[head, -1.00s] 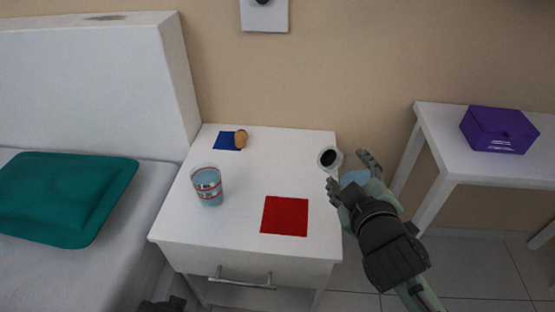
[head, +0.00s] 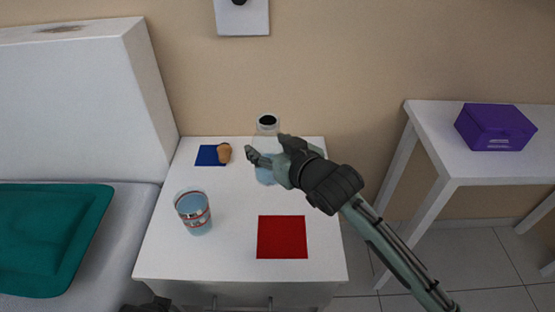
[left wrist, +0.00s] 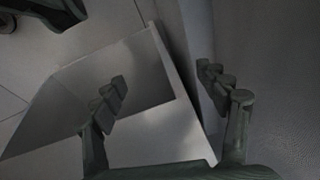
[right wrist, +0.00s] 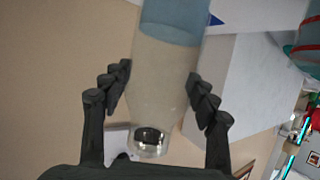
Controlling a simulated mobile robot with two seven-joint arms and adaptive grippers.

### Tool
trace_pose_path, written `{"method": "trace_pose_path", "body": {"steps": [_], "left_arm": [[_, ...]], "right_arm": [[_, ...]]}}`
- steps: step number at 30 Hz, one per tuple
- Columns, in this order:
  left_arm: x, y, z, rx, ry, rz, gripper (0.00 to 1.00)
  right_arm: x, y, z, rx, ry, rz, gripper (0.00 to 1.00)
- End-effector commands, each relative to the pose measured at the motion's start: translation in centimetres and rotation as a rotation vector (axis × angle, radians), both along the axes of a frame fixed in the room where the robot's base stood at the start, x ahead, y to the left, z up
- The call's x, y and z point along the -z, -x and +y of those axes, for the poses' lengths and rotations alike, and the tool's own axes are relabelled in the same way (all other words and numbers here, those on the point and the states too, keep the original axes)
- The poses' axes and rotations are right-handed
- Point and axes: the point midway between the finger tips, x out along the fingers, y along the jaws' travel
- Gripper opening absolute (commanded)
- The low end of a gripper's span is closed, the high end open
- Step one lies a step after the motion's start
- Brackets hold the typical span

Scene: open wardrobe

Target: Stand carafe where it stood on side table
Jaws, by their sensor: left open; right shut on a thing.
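The carafe (head: 266,174) is clear glass with a dark mouth and bluish liquid in its lower part. My right gripper (head: 268,152) is shut around its body and holds it about upright over the back right of the white side table (head: 165,258). I cannot tell whether its base touches the top. In the right wrist view the carafe (right wrist: 162,80) sits between both fingers. A red square (head: 282,238) lies at the table's front right and a blue square (head: 207,155) at the back left. My left gripper (left wrist: 168,92) is open and empty, low beside a pale panel.
A striped tumbler (head: 194,212) stands on the table's left side. A small brown object (head: 224,153) stands at the blue square's right edge. A bed with a teal cushion (head: 45,238) is at left. A purple box (head: 495,127) sits on another white table at right.

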Motion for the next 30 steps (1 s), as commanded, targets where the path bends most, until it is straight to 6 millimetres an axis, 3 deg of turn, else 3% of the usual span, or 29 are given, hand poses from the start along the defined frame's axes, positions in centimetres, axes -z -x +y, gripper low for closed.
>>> {"method": "trace_pose_path", "body": {"steps": [6,16,28,29,30], "left_arm": [[-0.5,-0.3,0.0,-0.001,-0.002,-0.007,0.74],[-1.0,-0.5,0.1,-0.002,-0.006,-0.009,0.74],[-1.3,-0.7,0.2,-0.002,-0.008,-0.013,0.74],[-1.3,-0.7,0.2,-0.002,-0.008,-0.012,0.74],[-1.3,-0.6,0.2,-0.002,-0.009,-0.012,0.74]], "right_arm": [[1.5,-2.2,-1.8,-0.001,0.0,-0.004,0.07],[5.3,-2.3,-1.9,0.0,-0.001,-0.003,0.07],[5.8,-2.3,-1.9,-0.001,-0.002,-0.005,0.07],[6.0,-2.3,-1.9,-0.001,0.0,-0.001,0.6],[6.0,-2.3,-1.9,-0.001,0.0,-0.001,0.65]]}}
